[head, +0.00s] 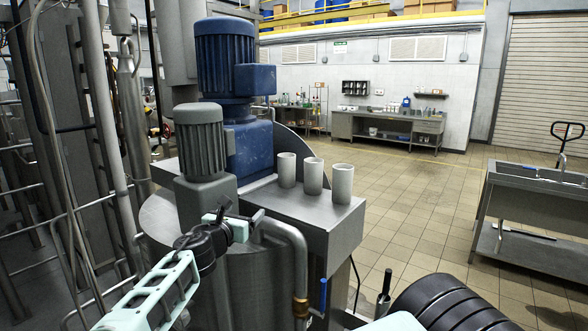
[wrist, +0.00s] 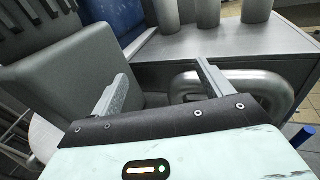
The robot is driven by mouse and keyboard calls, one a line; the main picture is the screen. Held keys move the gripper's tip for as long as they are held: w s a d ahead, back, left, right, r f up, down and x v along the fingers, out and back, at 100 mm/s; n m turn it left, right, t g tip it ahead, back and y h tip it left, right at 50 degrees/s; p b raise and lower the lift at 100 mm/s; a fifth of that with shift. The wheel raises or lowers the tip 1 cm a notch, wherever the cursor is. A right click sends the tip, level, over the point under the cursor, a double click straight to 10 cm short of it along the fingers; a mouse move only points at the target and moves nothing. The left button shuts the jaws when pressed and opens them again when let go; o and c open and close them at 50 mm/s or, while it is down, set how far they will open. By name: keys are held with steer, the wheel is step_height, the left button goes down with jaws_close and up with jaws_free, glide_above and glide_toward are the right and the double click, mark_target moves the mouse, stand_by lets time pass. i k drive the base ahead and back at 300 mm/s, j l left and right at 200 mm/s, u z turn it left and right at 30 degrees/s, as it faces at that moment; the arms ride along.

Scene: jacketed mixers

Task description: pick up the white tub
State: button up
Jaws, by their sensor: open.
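Three whitish, upright cylindrical tubs stand in a row on a flat metal top (head: 300,222): a left one (head: 287,170), a middle one (head: 313,176) and a right one (head: 342,184). I cannot tell which of them is the task's white tub. In the wrist view the lower parts of the left (wrist: 166,16), middle (wrist: 208,13) and right (wrist: 256,10) tubs show at the top edge. My gripper (head: 243,212) is open and empty, in front of and lower left of the tubs, apart from them. Its two fingers (wrist: 160,80) point toward the metal top.
A grey motor (head: 199,140) and a blue motor (head: 226,60) stand left of the tubs, close to my gripper. A bent metal pipe (head: 290,240) runs just right of the gripper. A steel sink table (head: 530,200) stands at right. Tiled floor (head: 430,200) between is clear.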

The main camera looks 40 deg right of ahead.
mark_target(285, 160)
steer(key=l, duration=0.4)
steer(key=i+l, duration=0.15)
steer(key=l, duration=0.25)
steer(key=i+l, duration=0.2)
steer(key=l, duration=0.15)
steer(key=i+l+z, duration=0.1)
steer(key=l, duration=0.3)
steer(key=i, duration=0.1)
